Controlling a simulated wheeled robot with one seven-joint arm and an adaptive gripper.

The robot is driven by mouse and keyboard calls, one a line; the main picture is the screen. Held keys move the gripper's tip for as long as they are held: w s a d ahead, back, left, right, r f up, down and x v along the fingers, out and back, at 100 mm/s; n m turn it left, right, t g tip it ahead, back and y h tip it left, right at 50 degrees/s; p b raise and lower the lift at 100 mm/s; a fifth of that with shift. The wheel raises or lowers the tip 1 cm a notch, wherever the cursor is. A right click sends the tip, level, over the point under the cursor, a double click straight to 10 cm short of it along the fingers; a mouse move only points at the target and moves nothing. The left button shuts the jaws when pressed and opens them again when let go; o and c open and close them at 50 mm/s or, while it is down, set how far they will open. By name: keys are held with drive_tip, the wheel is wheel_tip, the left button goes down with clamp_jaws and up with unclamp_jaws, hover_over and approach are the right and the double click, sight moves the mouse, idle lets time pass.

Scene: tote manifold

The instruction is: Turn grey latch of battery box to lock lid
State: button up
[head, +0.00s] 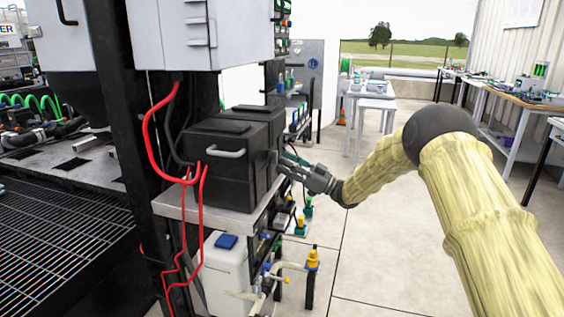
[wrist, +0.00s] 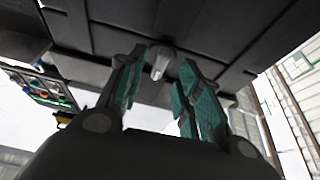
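The black battery box (head: 228,178) stands on a grey shelf, with its black lid (head: 238,127) on top and down. A light grey handle is on its front face. My gripper (head: 284,165) is at the box's right side, fingers pointing at it. In the wrist view the dark box face (wrist: 110,14) fills the top. The small grey latch (wrist: 159,64) sticks out between the two green-padded fingers of my gripper (wrist: 160,76). The fingers are apart, with a gap visible on both sides of the latch. The latch is hidden in the head view.
Red cables (head: 155,130) run down in front of the box at its left. A grey cabinet (head: 200,35) hangs above. A white container (head: 225,270) and yellow-topped valve (head: 312,262) are below the shelf (head: 175,206). The floor (head: 365,240) to the right is clear.

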drive_tip(key=v, duration=0.9)
drive_tip(key=shift+d, duration=0.15)
